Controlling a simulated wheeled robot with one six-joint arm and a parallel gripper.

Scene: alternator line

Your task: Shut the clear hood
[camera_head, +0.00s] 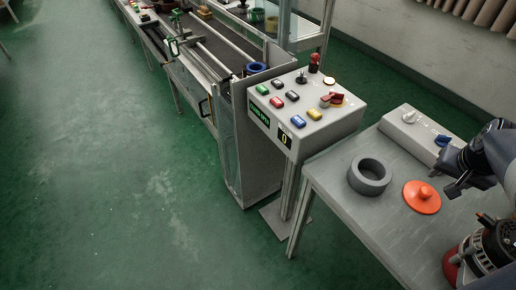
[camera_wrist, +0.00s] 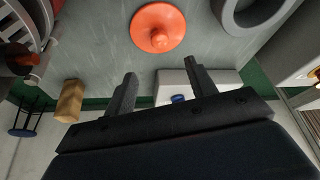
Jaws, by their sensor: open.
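I cannot make out a clear hood for certain. Clear panels (camera_head: 313,37) in grey frames stand behind the conveyor at the top of the head view. A clear-looking side panel (camera_head: 222,135) is at the conveyor's near end. My gripper (camera_head: 456,187) is at the right edge of the head view, above the grey table (camera_head: 330,190), well away from these panels. In the wrist view my gripper (camera_wrist: 160,73) has its two fingers apart with nothing between them.
An orange knobbed disc (camera_head: 422,197) and a grey ring (camera_head: 370,175) lie on the table near my gripper. A control box (camera_head: 305,115) with coloured buttons stands left of it. A white box (camera_head: 420,135) with knobs is behind. Green floor (camera_head: 110,190) is clear at left.

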